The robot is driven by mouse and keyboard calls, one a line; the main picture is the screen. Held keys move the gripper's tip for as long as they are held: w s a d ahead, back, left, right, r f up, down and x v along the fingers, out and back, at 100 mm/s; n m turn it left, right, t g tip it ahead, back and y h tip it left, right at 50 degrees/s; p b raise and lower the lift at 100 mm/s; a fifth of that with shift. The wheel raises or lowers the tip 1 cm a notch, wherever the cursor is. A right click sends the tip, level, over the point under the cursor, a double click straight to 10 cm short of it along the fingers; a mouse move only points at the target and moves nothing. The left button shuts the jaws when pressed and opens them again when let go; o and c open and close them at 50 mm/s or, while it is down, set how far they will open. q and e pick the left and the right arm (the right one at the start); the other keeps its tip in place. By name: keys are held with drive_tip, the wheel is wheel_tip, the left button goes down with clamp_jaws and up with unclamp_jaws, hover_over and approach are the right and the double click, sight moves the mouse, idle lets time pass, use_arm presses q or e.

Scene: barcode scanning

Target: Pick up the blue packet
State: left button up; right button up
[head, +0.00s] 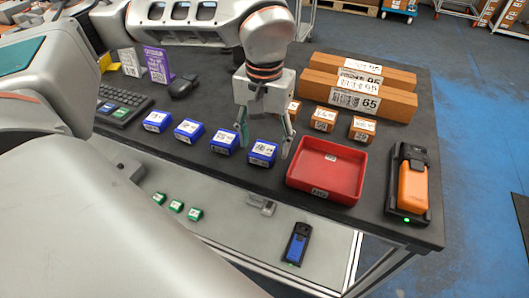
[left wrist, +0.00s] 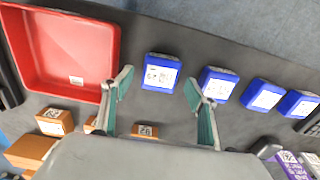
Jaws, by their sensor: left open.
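Several blue packets with white labels stand in a row on the dark table. The rightmost blue packet (head: 262,154) in the head view is closest to my left gripper (head: 265,150). My left gripper points down with its fingers spread and nothing held. In the left wrist view this packet (left wrist: 161,73) lies ahead of and between the open fingertips (left wrist: 157,85), apart from them. The other blue packets (head: 224,142), (head: 189,131) and (head: 157,122) stand to its left in the head view. My right gripper is in neither view.
A red tray (head: 328,168), empty, stands right of the blue packets. Small orange boxes (head: 323,121) and long brown boxes (head: 356,101) are behind. An orange scanner (head: 412,187) in a dark cradle is far right. A keyboard (head: 121,101) is left. A lower shelf holds green packets (head: 177,206).

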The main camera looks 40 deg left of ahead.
use_arm(q)
drive_tip(key=shift+f, duration=0.4)
drive_tip(key=c, duration=1.3)
drive_tip(key=shift+r, duration=0.2)
